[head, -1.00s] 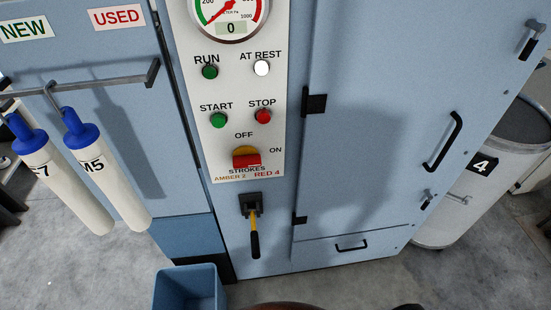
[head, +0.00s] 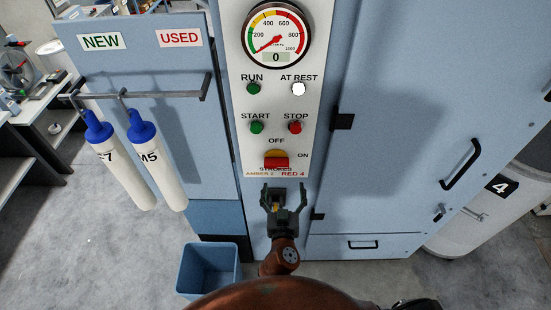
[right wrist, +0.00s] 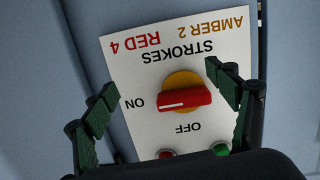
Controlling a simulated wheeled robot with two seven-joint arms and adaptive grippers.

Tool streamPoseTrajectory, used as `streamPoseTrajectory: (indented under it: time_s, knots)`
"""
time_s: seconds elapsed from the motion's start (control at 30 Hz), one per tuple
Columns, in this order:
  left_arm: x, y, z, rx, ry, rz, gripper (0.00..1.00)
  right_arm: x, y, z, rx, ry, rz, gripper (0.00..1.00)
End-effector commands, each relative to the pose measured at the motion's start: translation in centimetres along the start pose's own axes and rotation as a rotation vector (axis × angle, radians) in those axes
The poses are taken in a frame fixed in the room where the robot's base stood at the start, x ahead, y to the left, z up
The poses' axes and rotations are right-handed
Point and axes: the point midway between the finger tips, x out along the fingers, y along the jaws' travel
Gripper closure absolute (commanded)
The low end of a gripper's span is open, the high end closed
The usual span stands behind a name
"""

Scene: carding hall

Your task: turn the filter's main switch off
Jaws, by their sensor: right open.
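The main switch (head: 276,161) is a red handle on a yellow disc, low on the white panel (head: 252,100). It also shows in the right wrist view (right wrist: 184,97), upside down, its handle lying level with its white mark towards ON. OFF is printed above it in the head view, ON to its right. My right gripper (head: 284,189) is open and empty, just below the switch in the head view. In the right wrist view its fingers (right wrist: 163,84) stand spread, one to each side of the switch, with no visible contact. My left gripper is out of view.
A gauge (head: 276,38) reads 0 and the AT REST lamp (head: 298,89) is white. START (head: 257,127) and STOP (head: 294,127) buttons sit above the switch. Two white filter tubes (head: 157,160) hang at left. A blue bin (head: 208,269) stands on the floor.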

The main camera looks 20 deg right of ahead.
Motion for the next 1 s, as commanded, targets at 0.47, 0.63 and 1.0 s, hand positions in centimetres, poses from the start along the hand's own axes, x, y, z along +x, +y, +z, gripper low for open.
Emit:
streamPoseTrajectory:
  time_s: [0.47, 0.63, 1.0]
  knots:
    - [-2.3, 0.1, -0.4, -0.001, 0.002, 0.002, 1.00, 2.2, -2.4, -6.8, 0.052, 0.139, -0.021, 0.20]
    - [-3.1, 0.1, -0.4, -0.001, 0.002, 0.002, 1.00, 4.6, -2.4, -7.0, 0.052, 0.137, -0.021, 0.20]
    - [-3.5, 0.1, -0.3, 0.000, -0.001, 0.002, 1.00, 6.1, -2.3, -6.8, 0.054, 0.134, -0.019, 0.20]
